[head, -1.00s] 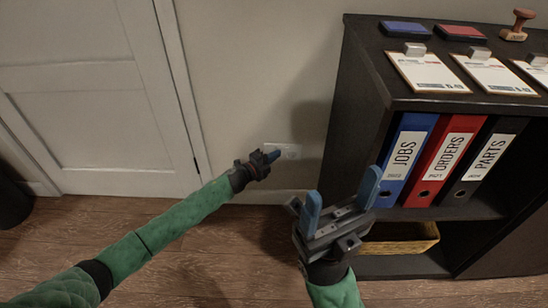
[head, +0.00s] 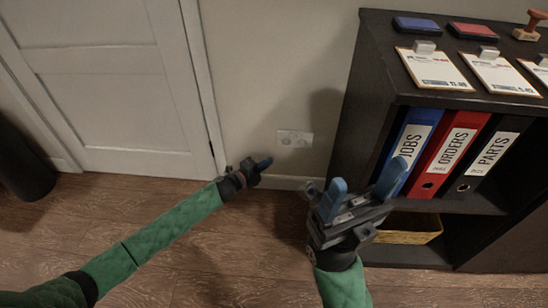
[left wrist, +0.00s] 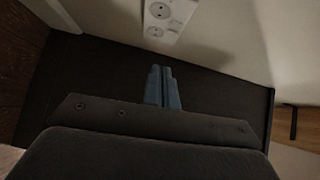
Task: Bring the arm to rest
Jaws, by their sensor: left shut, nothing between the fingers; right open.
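My left gripper (head: 263,164) reaches in from the left on a green-sleeved arm, low in front of the wall. Its blue fingers are shut together with nothing between them, as the left wrist view also shows (left wrist: 162,88). My right gripper (head: 361,190) is at the centre right in the head view, in front of the shelf's left side. Its two blue fingers are spread wide and empty. The left gripper is apart from the wall and the shelf as far as I can tell.
A dark shelf (head: 372,75) stands at the right, with clipboards (head: 437,68), ink pads (head: 413,25) and a stamp (head: 528,30) on top. Binders (head: 448,150) and a yellow tray (head: 408,238) are inside. A wall socket (head: 294,139) and a white door (head: 100,85) are behind.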

